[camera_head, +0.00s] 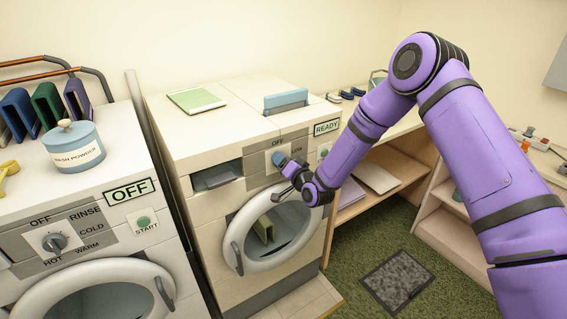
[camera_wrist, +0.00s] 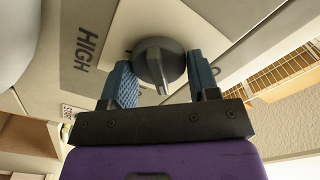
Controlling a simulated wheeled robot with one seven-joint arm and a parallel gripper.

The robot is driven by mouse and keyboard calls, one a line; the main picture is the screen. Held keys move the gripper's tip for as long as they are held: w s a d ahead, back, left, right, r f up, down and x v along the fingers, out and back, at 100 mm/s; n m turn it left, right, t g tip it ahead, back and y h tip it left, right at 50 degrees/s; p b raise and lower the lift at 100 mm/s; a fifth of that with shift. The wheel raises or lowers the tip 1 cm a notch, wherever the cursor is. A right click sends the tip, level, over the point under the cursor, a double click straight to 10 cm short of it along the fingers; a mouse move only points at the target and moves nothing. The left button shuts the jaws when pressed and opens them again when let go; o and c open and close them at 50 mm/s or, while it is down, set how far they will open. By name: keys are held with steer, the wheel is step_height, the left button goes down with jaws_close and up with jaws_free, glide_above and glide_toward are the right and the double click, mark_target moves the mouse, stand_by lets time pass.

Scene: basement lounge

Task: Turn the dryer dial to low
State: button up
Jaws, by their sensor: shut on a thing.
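The dryer (camera_head: 225,150) is the pale machine in the middle of the head view, with READY on its display (camera_head: 327,127). OFF and LOW are readable around its dial. My gripper (camera_head: 281,162) is at the dial and hides much of it and the lettering below. HIGH (camera_wrist: 87,48) is printed to the left of the dial there. I cannot tell the dial's exact setting.
The washer (camera_head: 95,200) stands at left, its display reading OFF, with a wash powder tin (camera_head: 72,148) on top. The dryer's round door (camera_head: 237,235) is below my gripper. Wooden shelves (camera_head: 405,165) stand at right. A dark mat (camera_head: 397,281) lies on the green floor.

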steer(key=m, duration=0.6)
steer(key=shift+f, duration=0.2)
steer(key=shift+m, duration=0.3)
steer(key=o, duration=0.9)
steer(key=v, duration=1.1)
steer(key=shift+w, duration=0.1)
